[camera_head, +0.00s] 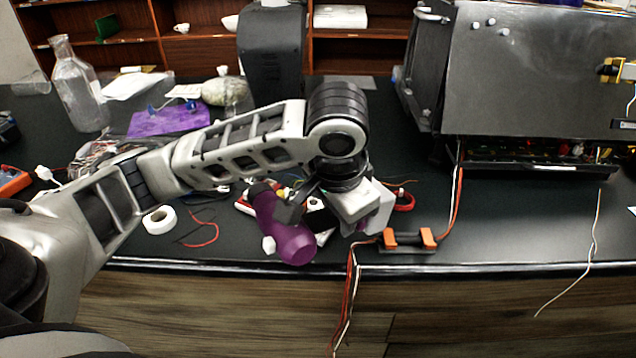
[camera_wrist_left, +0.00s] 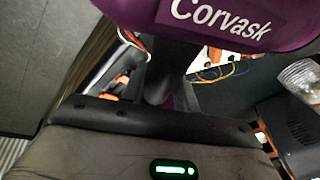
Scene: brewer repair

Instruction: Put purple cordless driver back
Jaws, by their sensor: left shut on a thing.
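The purple cordless driver (camera_head: 288,236) is in my left gripper (camera_head: 298,207), at the front of the black bench. Its rounded end points to the front right in the head view. In the left wrist view the purple body (camera_wrist_left: 215,18) fills the top edge and carries the white word "Corvask". The dark fingers are shut on the driver, and the arm and wrist hide part of it. I cannot tell whether it touches the bench top. My right gripper is not in view.
A purple mat (camera_head: 168,120) lies at the back left, near a glass bottle (camera_head: 78,85). A white tape roll (camera_head: 159,220) and loose wires lie left of the driver. An orange-ended block (camera_head: 409,238) is to its right. A large dark machine (camera_head: 530,70) stands at the right.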

